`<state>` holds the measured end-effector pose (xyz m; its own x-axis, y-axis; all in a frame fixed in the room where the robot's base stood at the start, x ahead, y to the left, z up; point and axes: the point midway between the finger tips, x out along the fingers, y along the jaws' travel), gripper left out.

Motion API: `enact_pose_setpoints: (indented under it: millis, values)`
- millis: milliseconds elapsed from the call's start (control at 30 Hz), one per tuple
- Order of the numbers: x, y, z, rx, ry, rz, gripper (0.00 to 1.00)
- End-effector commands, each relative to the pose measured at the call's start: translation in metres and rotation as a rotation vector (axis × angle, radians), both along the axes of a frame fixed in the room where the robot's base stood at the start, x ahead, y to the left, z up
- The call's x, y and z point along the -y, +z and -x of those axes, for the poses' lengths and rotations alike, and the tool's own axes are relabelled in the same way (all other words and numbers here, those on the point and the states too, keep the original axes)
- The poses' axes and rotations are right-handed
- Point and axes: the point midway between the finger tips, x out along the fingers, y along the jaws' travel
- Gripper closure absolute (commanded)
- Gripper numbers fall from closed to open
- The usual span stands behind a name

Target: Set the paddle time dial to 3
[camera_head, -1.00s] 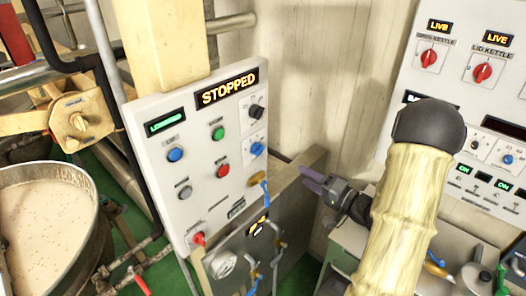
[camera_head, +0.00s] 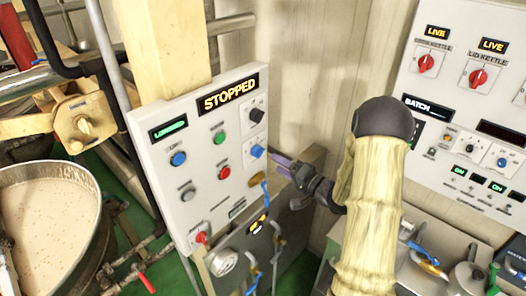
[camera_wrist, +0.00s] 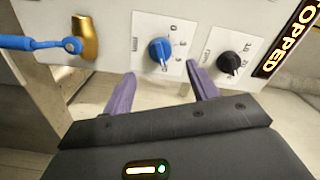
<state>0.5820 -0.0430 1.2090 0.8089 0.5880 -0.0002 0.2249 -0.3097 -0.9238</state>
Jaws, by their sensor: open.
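A blue dial (camera_head: 257,151) sits on the right side of the white control panel, below a black dial (camera_head: 257,115). In the wrist view the blue dial (camera_wrist: 160,50) has small numbers on its right, among them 0 and 3. A pale mark on the knob faces toward the bottom of the picture. The dial labels are too small to read. My gripper (camera_head: 278,162) is open and empty just right of the panel. In the wrist view its purple fingers (camera_wrist: 161,72) are spread to either side of the blue dial, apart from it.
The panel (camera_head: 160,215) has a STOPPED display, several buttons and a red switch. A brass fitting with a blue lever (camera_wrist: 87,40) lies close beside the blue dial. A second panel (camera_head: 425,90) stands at right, and a kettle of pale mix (camera_head: 45,215) at left.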

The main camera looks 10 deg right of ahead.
Motion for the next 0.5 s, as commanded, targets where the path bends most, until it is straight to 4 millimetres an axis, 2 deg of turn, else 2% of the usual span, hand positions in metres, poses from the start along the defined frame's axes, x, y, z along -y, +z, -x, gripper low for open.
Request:
enact_pose_setpoints:
  millis: [300, 500]
  values:
    - [-0.033, 0.003, -0.045, 0.0, 0.002, 0.0, 0.42]
    - [-0.044, 0.001, -0.061, 0.0, 0.001, 0.0, 0.42]
